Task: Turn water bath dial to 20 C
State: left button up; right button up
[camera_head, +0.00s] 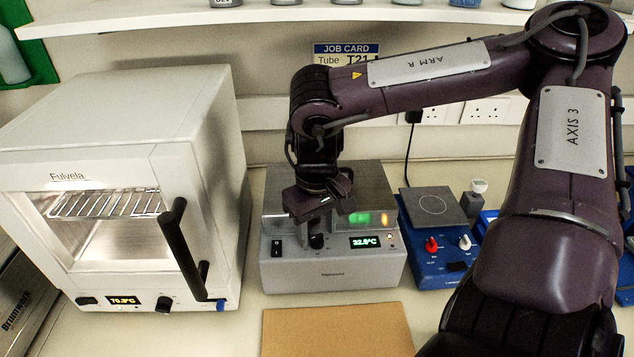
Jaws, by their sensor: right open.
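The water bath (333,273) is a grey box with a metal upper part in the middle of the bench. Its front panel has a black rocker switch (277,247), a small black dial (316,241) and a lit display (365,241). The display seems to read 22.8°C or 32.8°C; the first digit is unclear. My right gripper (318,212) is open and points down over the front of the bath, just above the dial. I cannot tell whether its fingers touch the dial. It hides part of the bath's upper front. My left gripper is not in view.
A white oven (190,140) with a black door handle stands left of the bath. A blue hotplate (435,245) with red and white knobs stands close on the right. A brown board (337,332) lies in front. A job card (345,50) hangs behind my right arm.

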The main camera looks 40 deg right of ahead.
jog(key=shift+w+d+f, duration=0.1)
jog(key=shift+w+f, duration=0.05)
jog(key=shift+f, duration=0.7)
jog(key=c, duration=1)
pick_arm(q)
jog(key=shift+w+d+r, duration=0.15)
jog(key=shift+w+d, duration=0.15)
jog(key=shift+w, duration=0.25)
